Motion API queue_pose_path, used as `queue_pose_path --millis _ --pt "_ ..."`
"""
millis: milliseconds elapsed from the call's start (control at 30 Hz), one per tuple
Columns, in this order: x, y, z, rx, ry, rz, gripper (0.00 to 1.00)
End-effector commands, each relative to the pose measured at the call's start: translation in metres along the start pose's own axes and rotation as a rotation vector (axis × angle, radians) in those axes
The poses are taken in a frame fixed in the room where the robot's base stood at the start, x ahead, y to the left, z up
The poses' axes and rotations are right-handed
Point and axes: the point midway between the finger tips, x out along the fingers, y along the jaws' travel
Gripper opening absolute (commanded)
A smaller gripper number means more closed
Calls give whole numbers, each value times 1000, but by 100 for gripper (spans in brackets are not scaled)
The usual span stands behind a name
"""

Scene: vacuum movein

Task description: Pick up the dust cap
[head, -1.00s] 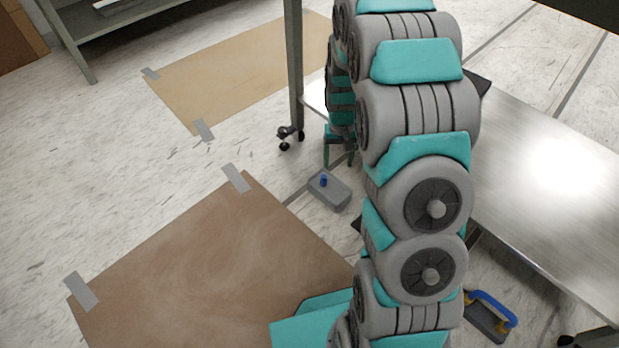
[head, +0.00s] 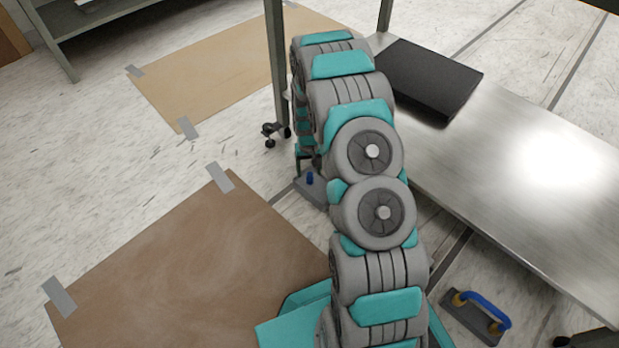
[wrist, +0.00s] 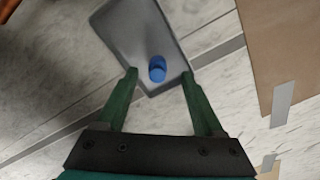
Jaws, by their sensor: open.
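A small blue cylinder (head: 310,178), which looks like the dust cap, stands on a grey flat-topped block (head: 308,194) on the floor. In the wrist view the blue cap (wrist: 157,68) is on the grey block (wrist: 138,28), close to one end. My gripper (wrist: 160,75) is open, its two green fingers apart, with the cap showing between the fingertips. I cannot tell how far above the cap the fingertips are. In the head view my arm hides most of the gripper and part of the block.
A metal table (head: 520,190) bearing a black flat item (head: 428,78) is right of my arm. A caster-footed leg (head: 277,75) stands close behind the block. Brown taped sheets (head: 190,265) lie on the floor at left. A blue-handled tool (head: 482,308) lies at lower right.

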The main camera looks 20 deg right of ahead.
Motion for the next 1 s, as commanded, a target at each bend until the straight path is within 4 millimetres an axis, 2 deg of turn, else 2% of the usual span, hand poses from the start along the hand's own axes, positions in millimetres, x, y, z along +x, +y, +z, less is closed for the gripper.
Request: queue_pose_path --millis 100,233,500,1000 --pt "21 3 -1 1 -4 0 69" --pt "36 4 -2 1 -1 1 69" --pt "40 4 -3 0 1 1 69" --pt "40 3 -3 0 0 1 13"
